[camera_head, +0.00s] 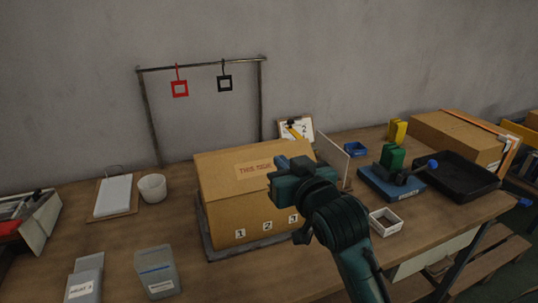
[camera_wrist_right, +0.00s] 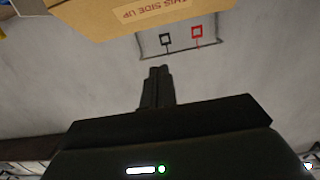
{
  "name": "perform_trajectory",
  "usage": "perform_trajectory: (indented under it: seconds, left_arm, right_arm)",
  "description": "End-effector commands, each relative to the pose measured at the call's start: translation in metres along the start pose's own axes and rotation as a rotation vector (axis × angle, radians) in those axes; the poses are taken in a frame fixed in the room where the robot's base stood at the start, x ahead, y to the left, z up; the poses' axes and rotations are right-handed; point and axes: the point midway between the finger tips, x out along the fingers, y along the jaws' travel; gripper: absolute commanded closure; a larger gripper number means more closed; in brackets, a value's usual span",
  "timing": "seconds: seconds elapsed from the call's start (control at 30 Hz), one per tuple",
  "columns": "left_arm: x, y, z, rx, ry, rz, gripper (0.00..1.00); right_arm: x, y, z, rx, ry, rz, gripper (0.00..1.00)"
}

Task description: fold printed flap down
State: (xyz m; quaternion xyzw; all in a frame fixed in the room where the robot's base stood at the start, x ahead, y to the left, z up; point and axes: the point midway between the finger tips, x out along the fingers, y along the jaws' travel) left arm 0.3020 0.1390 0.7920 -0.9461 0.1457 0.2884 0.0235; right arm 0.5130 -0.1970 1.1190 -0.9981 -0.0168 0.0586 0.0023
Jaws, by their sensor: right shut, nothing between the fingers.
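The cardboard box (camera_head: 225,228) stands on a dark tray on the table, with number labels 1, 2 and 3 on its front. Its printed flap (camera_head: 222,178), marked "THIS SIDE", covers the top in the head view; I cannot tell whether it lies fully flat. The flap's print also shows upside down at the top of the right wrist view (camera_wrist_right: 110,15). My right gripper (camera_head: 280,165) is in front of the flap's right part and hides the end of the print. Its fingers (camera_wrist_right: 157,75) are shut and empty. I cannot tell whether they touch the flap. My left gripper is out of view.
A rack (camera_head: 150,110) with red and black square tags stands behind the box. A white cup (camera_head: 153,188) and clipboard (camera_head: 113,197) are left. A blue device (camera_head: 385,182), white tray (camera_head: 385,222) and black tray (camera_head: 455,180) are right. Grey bins (camera_head: 158,275) stand in front.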

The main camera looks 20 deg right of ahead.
Motion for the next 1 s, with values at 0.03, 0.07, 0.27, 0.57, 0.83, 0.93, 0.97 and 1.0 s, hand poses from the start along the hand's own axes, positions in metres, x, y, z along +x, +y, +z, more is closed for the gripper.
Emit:
perform_trajectory:
  seconds: [0.03, 0.07, 0.27, 0.57, 0.83, 0.93, 0.97, 1.0]
  left_arm:
    - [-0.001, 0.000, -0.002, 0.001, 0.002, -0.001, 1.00]
    - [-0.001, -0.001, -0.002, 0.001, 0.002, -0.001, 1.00]
    - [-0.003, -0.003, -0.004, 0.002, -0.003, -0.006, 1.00]
    - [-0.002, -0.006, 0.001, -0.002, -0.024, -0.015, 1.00]
    - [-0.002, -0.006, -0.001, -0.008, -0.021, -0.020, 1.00]
    - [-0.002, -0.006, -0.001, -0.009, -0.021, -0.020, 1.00]
    - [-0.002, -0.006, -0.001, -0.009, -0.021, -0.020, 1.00]
    - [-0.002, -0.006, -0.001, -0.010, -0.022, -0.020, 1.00]
  right_arm:
    - [0.005, 0.000, -0.001, 0.000, 0.000, 0.000, 1.00]
    - [0.009, 0.000, -0.002, -0.001, 0.001, 0.000, 1.00]
    - [0.047, 0.000, -0.003, -0.004, 0.002, 0.001, 1.00]
    - [0.103, 0.000, 0.005, -0.005, -0.002, 0.000, 1.00]
    - [0.122, 0.000, 0.025, -0.005, 0.001, 0.000, 1.00]
    - [0.124, 0.000, 0.027, -0.006, 0.002, 0.000, 1.00]
    - [0.124, 0.000, 0.028, -0.006, 0.002, 0.000, 1.00]
    - [0.124, 0.000, 0.028, -0.006, 0.003, 0.000, 1.00]
